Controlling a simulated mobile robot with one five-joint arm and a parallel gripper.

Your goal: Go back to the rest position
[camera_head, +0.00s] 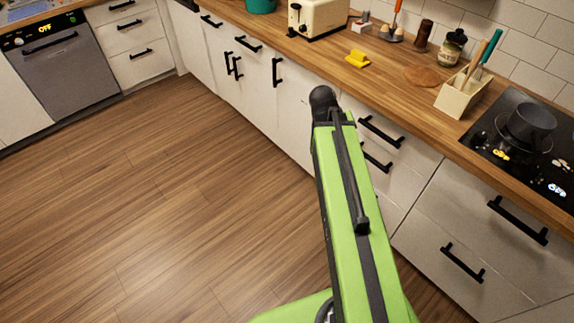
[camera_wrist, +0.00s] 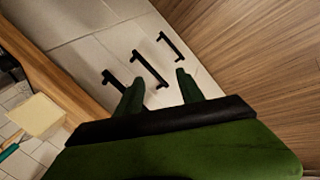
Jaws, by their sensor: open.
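My gripper (camera_wrist: 158,92) shows in the wrist view with its two dark green fingers apart and nothing between them. Beyond the fingers are white cabinet fronts with black bar handles (camera_wrist: 150,70). In the head view my green arm reaches up from the bottom right, in front of the white drawers (camera_head: 400,158). The gripper itself cannot be made out in the head view.
The wooden counter (camera_head: 395,88) runs along the right with a yellow object (camera_head: 357,58), a utensil holder (camera_head: 463,94), a toaster (camera_head: 318,17) and a pot (camera_head: 528,125) on the cooktop. A dishwasher (camera_head: 62,80) stands back left. The wooden floor (camera_head: 150,200) is clear.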

